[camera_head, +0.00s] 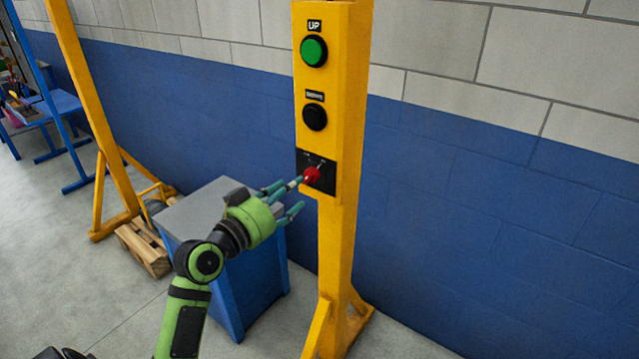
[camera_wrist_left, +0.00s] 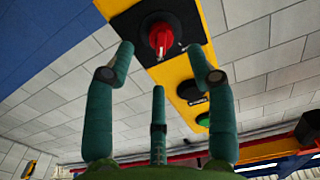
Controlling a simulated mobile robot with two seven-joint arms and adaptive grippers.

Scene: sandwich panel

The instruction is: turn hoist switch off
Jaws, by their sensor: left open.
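The hoist switch is a red rotary knob (camera_head: 311,175) on a black plate (camera_head: 328,178), low on a yellow panel post (camera_head: 342,230). Small markings sit above the knob, too small to read. In the left wrist view the red knob (camera_wrist_left: 161,38) lies ahead, between and beyond the fingertips. My left gripper (camera_head: 291,198) is open, its green fingers just left of and pointing at the knob. One finger overlaps the knob's edge in the head view; I cannot tell whether it touches. My right gripper is not in view.
A green UP button (camera_head: 313,51) and a black button (camera_head: 315,117) sit above the switch. A blue cabinet with a grey top (camera_head: 195,213) stands behind my left arm. A wooden pallet (camera_head: 143,247) and yellow frame (camera_head: 95,120) are at left. Floor right of the post is clear.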

